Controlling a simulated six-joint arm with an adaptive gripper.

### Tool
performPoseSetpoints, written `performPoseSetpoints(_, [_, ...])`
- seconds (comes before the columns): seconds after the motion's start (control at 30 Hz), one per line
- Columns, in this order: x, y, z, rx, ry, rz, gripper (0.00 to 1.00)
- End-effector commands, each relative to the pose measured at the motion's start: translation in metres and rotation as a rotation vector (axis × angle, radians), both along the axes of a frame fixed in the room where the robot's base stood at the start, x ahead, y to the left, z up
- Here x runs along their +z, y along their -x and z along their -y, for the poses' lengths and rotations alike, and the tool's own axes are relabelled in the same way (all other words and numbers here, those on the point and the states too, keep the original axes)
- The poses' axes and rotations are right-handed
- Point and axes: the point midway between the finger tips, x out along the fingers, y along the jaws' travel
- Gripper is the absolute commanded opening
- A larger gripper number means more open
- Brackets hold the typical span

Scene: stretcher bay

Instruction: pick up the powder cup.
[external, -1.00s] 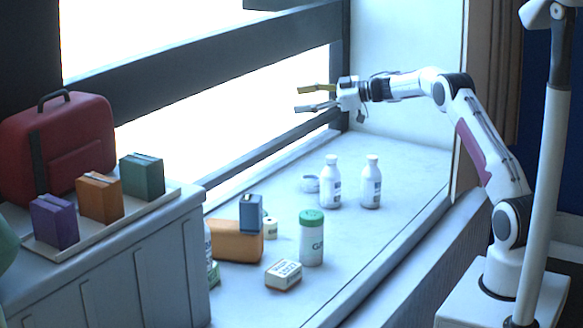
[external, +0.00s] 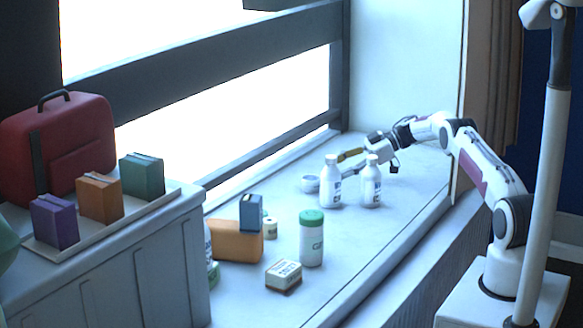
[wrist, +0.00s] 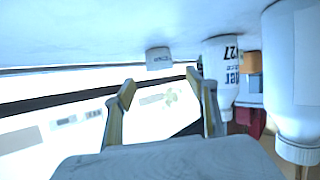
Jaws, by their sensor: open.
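The powder cup (external: 311,184) is a small, low white cup on the pale bench, left of two white bottles. One finger is partly hidden by the near bottle. Both fingers of my gripper (wrist: 160,86) show in the wrist view.
The left white bottle (external: 330,184) and right white bottle (external: 371,186) stand close by my gripper. A green-lidded jar (external: 312,240), a small box (external: 284,275) and an orange box (external: 235,242) are nearer the front. A dark rail (external: 220,65) runs behind.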

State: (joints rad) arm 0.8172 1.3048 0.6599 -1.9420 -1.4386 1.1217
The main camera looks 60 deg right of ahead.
Motion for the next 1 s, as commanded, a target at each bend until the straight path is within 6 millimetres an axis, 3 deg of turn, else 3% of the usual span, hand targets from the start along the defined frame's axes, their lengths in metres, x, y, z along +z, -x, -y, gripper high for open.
performPoseSetpoints(1.0, [-0.01, -0.019, -0.017, -0.001, 0.0, 0.001, 0.57])
